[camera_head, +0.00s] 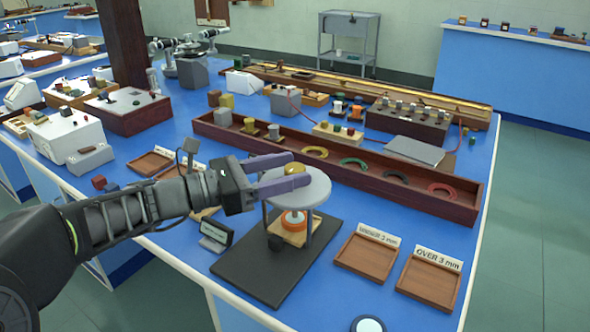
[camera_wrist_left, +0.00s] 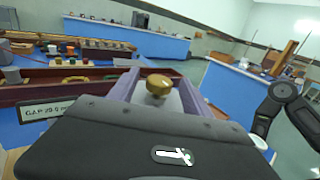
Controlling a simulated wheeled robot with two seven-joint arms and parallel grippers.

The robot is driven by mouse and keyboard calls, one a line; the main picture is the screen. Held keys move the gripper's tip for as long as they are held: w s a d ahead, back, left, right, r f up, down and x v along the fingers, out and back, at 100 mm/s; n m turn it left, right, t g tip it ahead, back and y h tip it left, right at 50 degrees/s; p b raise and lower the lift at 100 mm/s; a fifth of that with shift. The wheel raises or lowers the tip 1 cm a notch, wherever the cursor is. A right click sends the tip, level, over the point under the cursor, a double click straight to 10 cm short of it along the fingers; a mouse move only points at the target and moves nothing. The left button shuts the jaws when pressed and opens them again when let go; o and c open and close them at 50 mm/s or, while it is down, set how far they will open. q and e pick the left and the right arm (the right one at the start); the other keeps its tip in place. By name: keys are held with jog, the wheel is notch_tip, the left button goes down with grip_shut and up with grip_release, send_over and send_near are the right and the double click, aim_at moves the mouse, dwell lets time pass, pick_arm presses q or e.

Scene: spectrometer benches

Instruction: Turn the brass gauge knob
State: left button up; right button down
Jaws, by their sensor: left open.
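The brass gauge knob (camera_head: 293,168) sits on top of a round grey plate (camera_head: 316,187) held on posts above a black base (camera_head: 250,262). My left gripper (camera_head: 300,169) reaches in from the left, with its two purple fingers apart on either side of the knob. In the left wrist view the knob (camera_wrist_left: 159,84) lies between the finger ends, with space on both sides. I cannot tell if either finger touches it. An orange and white round piece (camera_head: 293,218) sits on a wooden block under the plate. My right gripper is not in view.
A small gap display (camera_head: 217,236) stands left of the base. Two wooden trays, one (camera_head: 367,256) and one labelled "OVER 3 mm" (camera_head: 428,283), lie to the right. A long dark wooden trough (camera_head: 440,203) with coloured rings runs behind the gauge.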

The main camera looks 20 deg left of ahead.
pick_arm(q)
jog(key=shift+x, duration=0.9)
jog(key=shift+c, duration=0.5)
grip_shut()
